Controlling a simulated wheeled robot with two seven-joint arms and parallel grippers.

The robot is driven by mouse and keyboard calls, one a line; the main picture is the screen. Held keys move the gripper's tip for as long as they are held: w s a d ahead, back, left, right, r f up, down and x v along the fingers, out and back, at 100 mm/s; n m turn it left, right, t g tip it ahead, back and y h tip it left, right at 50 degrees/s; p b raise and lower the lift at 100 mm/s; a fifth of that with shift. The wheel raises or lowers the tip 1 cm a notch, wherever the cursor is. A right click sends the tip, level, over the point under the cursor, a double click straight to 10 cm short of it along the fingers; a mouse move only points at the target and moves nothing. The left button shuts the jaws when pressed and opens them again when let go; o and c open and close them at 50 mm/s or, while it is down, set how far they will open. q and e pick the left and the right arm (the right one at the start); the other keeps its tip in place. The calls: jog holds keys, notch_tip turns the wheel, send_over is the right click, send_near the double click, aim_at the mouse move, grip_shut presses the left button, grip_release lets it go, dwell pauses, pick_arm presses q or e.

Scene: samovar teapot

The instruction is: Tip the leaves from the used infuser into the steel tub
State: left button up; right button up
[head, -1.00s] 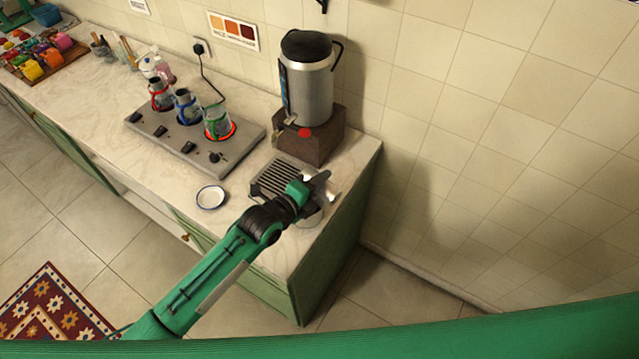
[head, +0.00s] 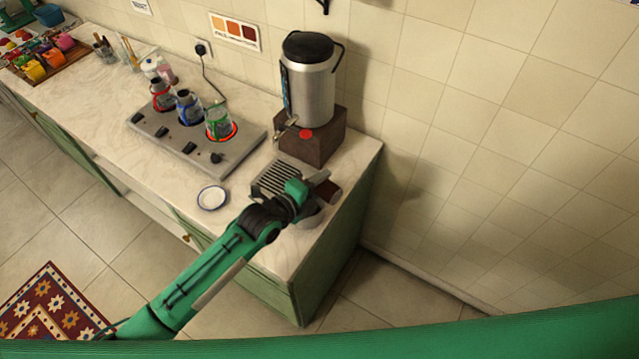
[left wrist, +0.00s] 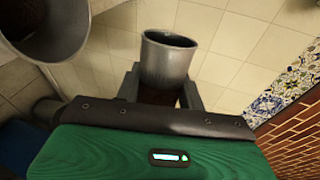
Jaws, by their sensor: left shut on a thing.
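My left gripper (head: 318,187) is at the front right end of the counter, shut on the used infuser. In the left wrist view the infuser (left wrist: 168,62) is a small steel cup between the fingers, with its mouth away from the palm; its contents are hidden. In the head view only a dark brown part shows beyond the fingers. The steel tub (head: 311,214) stands on the counter beneath the gripper, mostly covered by it. In the left wrist view its wide rim (left wrist: 82,38) shows at the upper left, apart from the infuser. My right gripper is out of view.
The slatted drip tray (head: 276,180) and the samovar on its brown base (head: 311,140) are close behind the gripper. The counter's right edge is near.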

pick_arm(q)
jog(key=shift+r+p, duration=2.05)
jog(key=shift+r, duration=0.5)
jog(key=shift+r+m+t, duration=0.15)
jog(key=shift+m+t, duration=0.25)
jog(key=shift+m, duration=0.7)
jog(key=m+t+y, duration=0.1)
jog(key=m, duration=0.2)
jog(key=shift+r, duration=0.1)
jog(key=m+t+b, duration=0.1)
jog(key=m, duration=0.2)
jog(key=shift+r+y, duration=0.15)
jog(key=shift+y, duration=0.25)
jog(key=m+t+b, duration=0.1)
jog(key=m+b, duration=0.1)
jog(key=m, duration=0.1)
jog(key=shift+r, duration=0.2)
jog(key=m, duration=0.2)
jog(key=shift+r+m+t+b, duration=0.2)
jog(key=shift+m+t+b, duration=0.1)
jog(key=shift+m+t, duration=0.1)
jog(key=shift+r+m, duration=0.15)
jog(key=shift+m, duration=0.35)
